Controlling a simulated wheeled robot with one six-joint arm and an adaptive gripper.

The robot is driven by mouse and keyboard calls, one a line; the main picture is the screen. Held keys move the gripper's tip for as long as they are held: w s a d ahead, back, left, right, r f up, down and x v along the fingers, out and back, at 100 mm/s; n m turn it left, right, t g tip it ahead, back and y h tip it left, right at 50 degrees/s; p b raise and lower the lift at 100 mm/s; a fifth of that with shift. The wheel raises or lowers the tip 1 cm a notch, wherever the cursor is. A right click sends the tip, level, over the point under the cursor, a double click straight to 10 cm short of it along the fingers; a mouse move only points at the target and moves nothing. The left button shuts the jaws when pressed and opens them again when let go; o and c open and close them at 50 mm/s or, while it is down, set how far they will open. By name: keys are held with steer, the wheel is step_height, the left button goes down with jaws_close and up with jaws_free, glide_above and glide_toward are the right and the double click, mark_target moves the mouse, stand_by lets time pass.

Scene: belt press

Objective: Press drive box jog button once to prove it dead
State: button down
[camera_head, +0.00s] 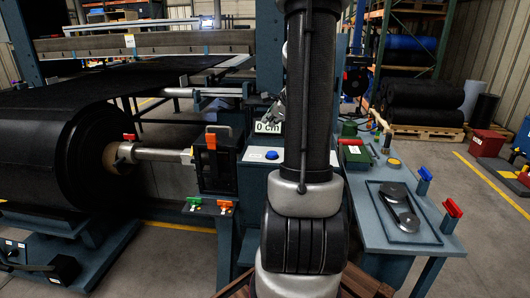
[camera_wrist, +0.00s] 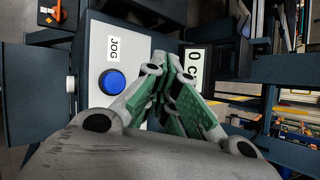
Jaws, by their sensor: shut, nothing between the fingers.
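The drive box (camera_head: 263,156) is a dark blue box with a pale top plate, left of my arm in the head view. It also shows in the wrist view (camera_wrist: 138,48), with a JOG label (camera_wrist: 115,48) and a round blue jog button (camera_wrist: 111,81). The button shows in the head view too (camera_head: 271,155). My gripper (camera_wrist: 184,62) is shut and empty, its green-padded fingers together. In the wrist view it appears to the right of the button, apart from it in the picture; its height above the plate is unclear. My arm hides most of the gripper in the head view.
A large black belt roll (camera_head: 60,150) is at left. A black box with an orange switch (camera_head: 212,160) stands left of the drive box. A bench (camera_head: 365,225) with a tool and clamps is at right.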

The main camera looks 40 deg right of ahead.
steer(key=shift+a, duration=0.1)
steer(key=shift+f, duration=4.45)
steer(key=shift+f, duration=0.1)
steer(key=shift+f, duration=0.3)
steer(key=shift+f, duration=0.5)
steer(key=shift+r, duration=0.95)
steer(key=shift+r, duration=0.1)
steer(key=shift+r, duration=2.4)
